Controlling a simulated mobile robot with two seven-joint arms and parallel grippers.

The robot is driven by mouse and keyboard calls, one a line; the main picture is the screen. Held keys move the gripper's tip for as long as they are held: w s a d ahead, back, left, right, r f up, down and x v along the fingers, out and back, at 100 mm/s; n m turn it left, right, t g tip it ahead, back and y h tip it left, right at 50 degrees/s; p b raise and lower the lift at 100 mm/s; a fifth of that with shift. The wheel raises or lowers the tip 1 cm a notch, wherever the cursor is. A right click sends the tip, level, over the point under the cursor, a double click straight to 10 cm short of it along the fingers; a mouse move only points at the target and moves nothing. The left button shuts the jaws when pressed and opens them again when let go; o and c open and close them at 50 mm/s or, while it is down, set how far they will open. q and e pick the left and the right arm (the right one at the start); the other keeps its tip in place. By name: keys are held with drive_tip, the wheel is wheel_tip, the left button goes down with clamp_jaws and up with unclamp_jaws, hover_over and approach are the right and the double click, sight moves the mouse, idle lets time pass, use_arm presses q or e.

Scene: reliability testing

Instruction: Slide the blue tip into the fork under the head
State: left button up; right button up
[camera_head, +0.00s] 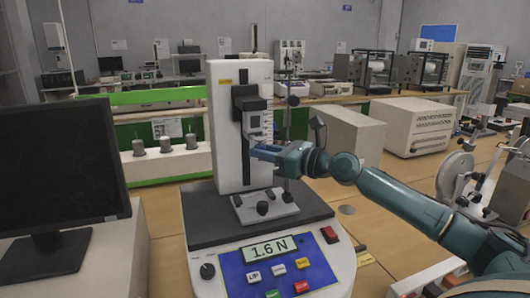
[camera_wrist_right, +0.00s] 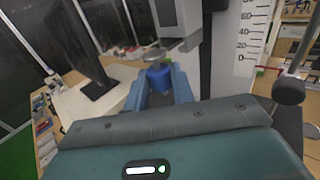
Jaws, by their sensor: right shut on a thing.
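The test stand (camera_head: 226,135) is a tall white column with a dark sliding head (camera_head: 250,104) on its front and a scale beside it. In the right wrist view the head's grey block (camera_wrist_right: 176,15) hangs above a pale metal piece (camera_wrist_right: 184,46), which seems to be the fork; its slot cannot be made out. My right gripper (camera_head: 258,151) is at the stand's front, just below the head. Its blue fingers are shut on the blue tip (camera_wrist_right: 158,78), which is close to the metal piece; whether they touch is unclear. My left gripper is out of view.
Below is the stand's lower fixture (camera_head: 265,207) with dark knobs. The control panel (camera_head: 275,270) has coloured buttons and a display (camera_head: 268,250) reading 1.6 N. A black monitor (camera_head: 60,165) stands at left, a beige box (camera_head: 350,133) behind my right arm.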

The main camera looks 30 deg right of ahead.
sight(261, 146)
drive_tip(key=shift+w, duration=0.15)
use_arm(q)
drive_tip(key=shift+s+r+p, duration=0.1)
drive_tip(key=shift+p, duration=0.2)
use_arm(e)
drive_tip(key=shift+w+d+r, duration=0.1)
drive_tip(key=shift+w+d, duration=0.05)
drive_tip(key=shift+w, duration=0.25)
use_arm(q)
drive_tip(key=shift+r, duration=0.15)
use_arm(e)
drive_tip(key=shift+w, duration=0.3)
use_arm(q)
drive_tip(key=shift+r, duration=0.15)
use_arm(e)
drive_tip(key=shift+w, duration=0.15)
use_arm(q)
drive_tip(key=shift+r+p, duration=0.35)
drive_tip(key=shift+p, duration=0.1)
use_arm(e)
drive_tip(key=shift+w+d, duration=0.2)
drive_tip(key=shift+w, duration=0.45)
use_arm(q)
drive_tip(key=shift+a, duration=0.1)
use_arm(e)
drive_tip(key=shift+w+d, duration=0.1)
drive_tip(key=shift+w, duration=0.1)
